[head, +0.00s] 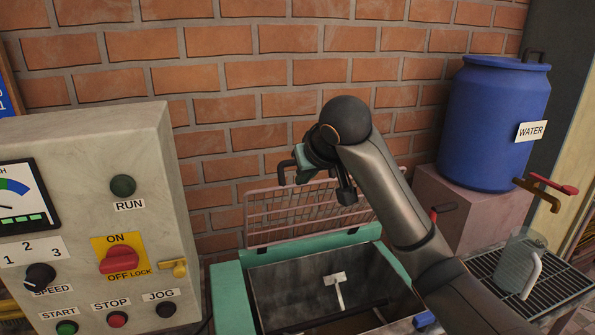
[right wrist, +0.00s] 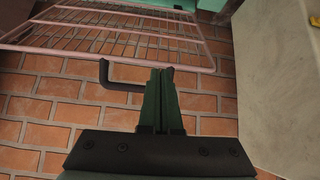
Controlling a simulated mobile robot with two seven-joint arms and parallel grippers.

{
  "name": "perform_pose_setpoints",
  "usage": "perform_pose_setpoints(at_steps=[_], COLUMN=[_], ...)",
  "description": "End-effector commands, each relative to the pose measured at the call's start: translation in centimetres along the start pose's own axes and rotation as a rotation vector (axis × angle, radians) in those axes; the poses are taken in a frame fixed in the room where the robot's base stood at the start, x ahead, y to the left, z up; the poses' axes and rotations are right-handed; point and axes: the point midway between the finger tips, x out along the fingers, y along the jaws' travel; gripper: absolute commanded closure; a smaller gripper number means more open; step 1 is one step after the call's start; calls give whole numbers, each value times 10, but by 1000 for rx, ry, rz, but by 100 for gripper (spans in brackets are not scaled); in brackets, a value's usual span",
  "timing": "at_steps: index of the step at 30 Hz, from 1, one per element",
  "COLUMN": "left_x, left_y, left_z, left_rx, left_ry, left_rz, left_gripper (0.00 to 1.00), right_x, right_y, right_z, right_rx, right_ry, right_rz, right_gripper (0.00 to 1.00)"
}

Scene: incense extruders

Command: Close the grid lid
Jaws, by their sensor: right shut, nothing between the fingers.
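The pink wire grid lid (head: 300,205) stands open, raised at the back of the teal-edged trough (head: 340,241). It also shows upside down across the top of the right wrist view (right wrist: 110,35). Its black bar handle (right wrist: 122,86) sticks out from the lid's free edge; in the head view the handle (head: 283,172) shows just left of my gripper. My right gripper (head: 301,158) is shut and empty. Its green fingertips (right wrist: 162,76) are at the handle, overlapping its right part; I cannot tell whether they touch. My left gripper is not in view.
A control panel (head: 80,190) stands at the left, with a brick wall (head: 230,110) behind. A blue water barrel (head: 493,125) sits on a pink block (head: 470,215) at the right. A clear jug (head: 517,265) stands on a grate below its tap. The trough holds a metal paddle (head: 336,285).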

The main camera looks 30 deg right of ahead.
Motion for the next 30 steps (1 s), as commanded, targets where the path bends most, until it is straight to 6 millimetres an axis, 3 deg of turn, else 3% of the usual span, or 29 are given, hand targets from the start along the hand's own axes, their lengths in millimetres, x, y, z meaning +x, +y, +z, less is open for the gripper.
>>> perform_pose_setpoints(at_steps=[3, 6, 14, 19, 22, 30], left_x=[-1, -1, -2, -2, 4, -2], left_y=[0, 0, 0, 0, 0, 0], left_z=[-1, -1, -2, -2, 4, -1], left_rx=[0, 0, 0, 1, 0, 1], left_ry=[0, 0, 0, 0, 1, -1], left_rz=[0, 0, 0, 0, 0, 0], left_gripper=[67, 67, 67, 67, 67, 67], right_x=[-22, -29, -19, -3, 22, 60], right_y=[12, 15, 13, 14, 14, 18], right_z=[-21, -26, -29, -26, -24, -29], right_rx=[37, 52, 51, 54, 54, 52], right_ry=[21, 26, 33, 19, 19, 22], right_rz=[15, 18, 9, 10, 13, 19], right_gripper=[100, 100, 100, 100, 100, 100])
